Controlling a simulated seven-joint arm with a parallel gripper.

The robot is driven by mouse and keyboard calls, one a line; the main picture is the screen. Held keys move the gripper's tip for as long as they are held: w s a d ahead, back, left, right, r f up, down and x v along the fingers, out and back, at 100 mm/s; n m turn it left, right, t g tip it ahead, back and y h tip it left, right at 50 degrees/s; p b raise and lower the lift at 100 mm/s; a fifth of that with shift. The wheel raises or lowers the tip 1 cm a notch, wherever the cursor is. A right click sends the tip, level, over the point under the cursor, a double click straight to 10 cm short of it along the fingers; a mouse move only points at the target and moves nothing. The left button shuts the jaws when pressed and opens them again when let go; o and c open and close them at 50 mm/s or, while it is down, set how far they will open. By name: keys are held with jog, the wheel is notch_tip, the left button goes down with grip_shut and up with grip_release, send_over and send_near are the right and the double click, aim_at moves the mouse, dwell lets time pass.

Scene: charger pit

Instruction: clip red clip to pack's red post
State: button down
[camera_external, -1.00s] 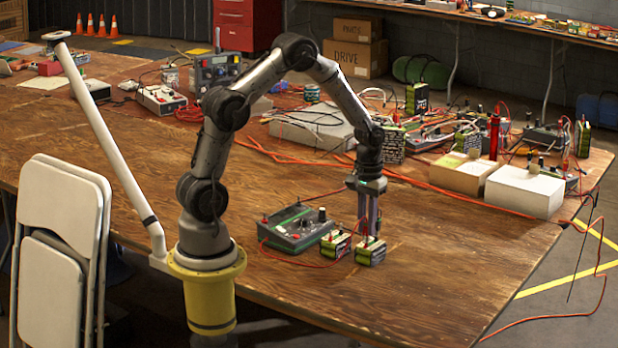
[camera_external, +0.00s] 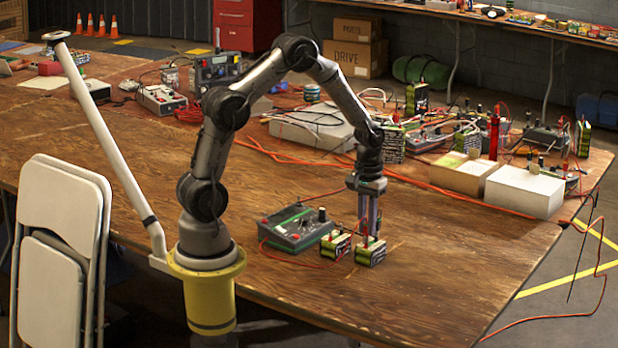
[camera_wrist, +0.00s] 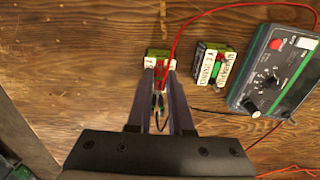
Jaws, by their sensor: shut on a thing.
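My gripper (camera_external: 371,222) points straight down over the right-hand battery pack (camera_external: 371,252), a small green, white and black block on the wooden table. In the wrist view the fingers (camera_wrist: 159,80) are shut around a clip with a red lead, at the near edge of that pack (camera_wrist: 158,54). The red clip (camera_wrist: 161,68) is mostly hidden between the fingers, and I cannot tell whether its jaws grip the red post. A red lead (camera_wrist: 180,33) runs from it, arching to the grey-green charger (camera_wrist: 274,72). A black clip (camera_wrist: 159,108) also shows between the fingers.
A second battery pack (camera_external: 336,244) stands just left of the first, close to the charger (camera_external: 296,228). A box (camera_external: 525,192) and orange cables lie farther back right. The table front right of the packs is clear.

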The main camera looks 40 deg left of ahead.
jog(key=shift+f, duration=0.15)
dwell(0.5)
jog(key=c, duration=0.7)
grip_release()
jog(key=shift+c, duration=0.2)
jog(key=shift+o, duration=0.3)
jog(key=shift+o, duration=0.7)
jog(key=shift+r, duration=3.8)
